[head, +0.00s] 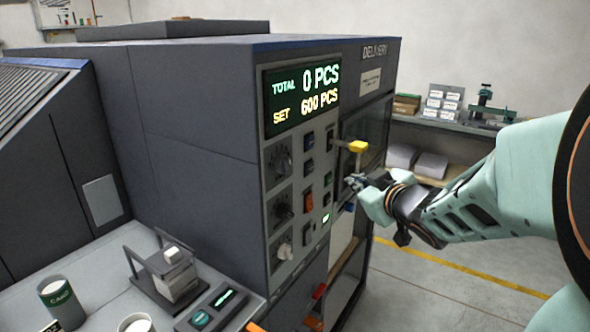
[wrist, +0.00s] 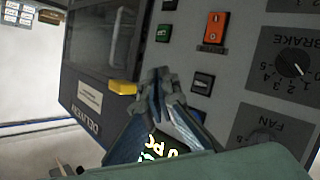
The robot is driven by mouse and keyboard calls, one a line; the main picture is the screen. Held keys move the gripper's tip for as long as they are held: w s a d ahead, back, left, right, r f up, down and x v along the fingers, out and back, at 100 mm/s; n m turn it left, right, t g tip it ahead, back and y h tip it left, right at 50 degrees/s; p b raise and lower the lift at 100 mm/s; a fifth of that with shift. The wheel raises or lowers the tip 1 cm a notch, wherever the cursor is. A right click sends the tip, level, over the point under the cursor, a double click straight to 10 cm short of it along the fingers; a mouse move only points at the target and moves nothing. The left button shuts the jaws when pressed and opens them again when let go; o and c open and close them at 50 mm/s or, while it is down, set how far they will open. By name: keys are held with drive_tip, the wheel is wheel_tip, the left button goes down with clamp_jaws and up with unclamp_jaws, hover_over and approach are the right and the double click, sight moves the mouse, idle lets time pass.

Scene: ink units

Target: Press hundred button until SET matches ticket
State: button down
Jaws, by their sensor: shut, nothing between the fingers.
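The counter display (head: 301,95) on the grey machine reads TOTAL 0 PCS and SET 600 PCS. Below it is the control panel (head: 296,190) with dials and several small buttons. I cannot read which one is the hundred button. My gripper (head: 352,181) is shut and empty, just right of the button columns. In the wrist view, which is upside down, the closed fingertips (wrist: 157,76) point at the panel, between the yellow knob (wrist: 122,87) and a dark button (wrist: 203,83). Contact is not clear. Part of the lit display (wrist: 165,150) shows behind the fingers. I cannot make out a ticket.
The yellow knob (head: 357,146) sticks out just above my gripper. An orange switch (head: 308,202) and a dial (head: 284,252) are on the panel. A counter with a small stand (head: 163,275) and cups is at the lower left. The floor (head: 440,290) at right is clear.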

sight(310, 168)
drive_tip(key=w+a+b, duration=0.4)
drive_tip(key=w+a, duration=0.1)
drive_tip(key=a, duration=0.1)
drive_tip(key=shift+a, duration=0.4)
idle(1.2)
drive_tip(key=shift+w+a, duration=0.2)
drive_tip(key=shift+a, duration=0.1)
drive_tip(key=shift+w+a+b, duration=0.3)
drive_tip(key=shift+a+b, duration=0.15)
drive_tip(key=shift+b, duration=0.05)
idle(0.9)
drive_tip(key=shift+s+d+p, duration=0.55)
drive_tip(key=shift+d+p, duration=0.05)
drive_tip(key=shift+d, duration=0.15)
